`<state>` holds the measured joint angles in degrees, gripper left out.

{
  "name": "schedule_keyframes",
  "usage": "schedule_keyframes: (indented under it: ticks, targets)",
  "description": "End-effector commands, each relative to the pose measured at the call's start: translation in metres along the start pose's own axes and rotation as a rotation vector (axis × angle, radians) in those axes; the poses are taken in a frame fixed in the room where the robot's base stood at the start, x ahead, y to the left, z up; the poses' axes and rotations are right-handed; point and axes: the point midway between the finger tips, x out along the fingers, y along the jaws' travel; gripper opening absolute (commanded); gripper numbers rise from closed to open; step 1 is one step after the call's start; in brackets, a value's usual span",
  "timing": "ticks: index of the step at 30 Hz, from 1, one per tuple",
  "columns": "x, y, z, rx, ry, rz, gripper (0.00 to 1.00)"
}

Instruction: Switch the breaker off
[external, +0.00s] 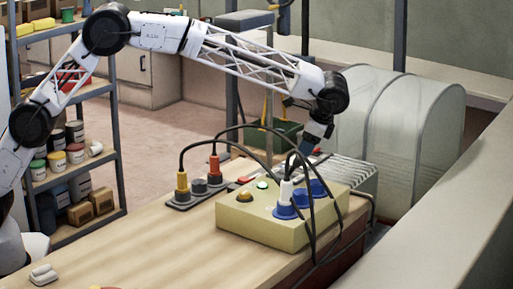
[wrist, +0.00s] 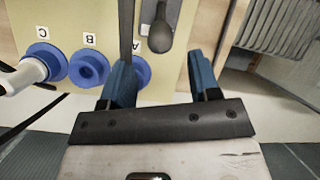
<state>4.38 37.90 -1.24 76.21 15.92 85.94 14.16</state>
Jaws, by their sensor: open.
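The pale yellow box (external: 262,220) stands on the wooden bench, with a green and an amber light and blue sockets on top. In the wrist view, a dark grey lever with a rounded end (wrist: 160,36), perhaps the breaker handle, rises near the label A. My gripper (wrist: 160,82) is open, its two blue fingers apart, with the lever just ahead of the gap between them. Nothing is between the fingertips. In the external view my gripper (external: 308,148) is at the far right end of the box; the lever is not clearly visible there.
A white plug (wrist: 22,75) sits in socket C; socket B (wrist: 88,68) is empty. Black cables (external: 312,215) loop over the box, one passing close to my left finger. A connector strip (external: 200,192) lies to the left. A ribbed grey unit (external: 350,172) stands behind.

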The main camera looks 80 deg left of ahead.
Motion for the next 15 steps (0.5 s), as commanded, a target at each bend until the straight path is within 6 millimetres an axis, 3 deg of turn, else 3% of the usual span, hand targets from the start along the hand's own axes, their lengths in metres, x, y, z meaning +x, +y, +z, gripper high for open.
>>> schedule_keyframes:
  ticks: [15]
  targets:
    - [0.056,0.000,0.001,0.000,-0.002,0.001,0.56]
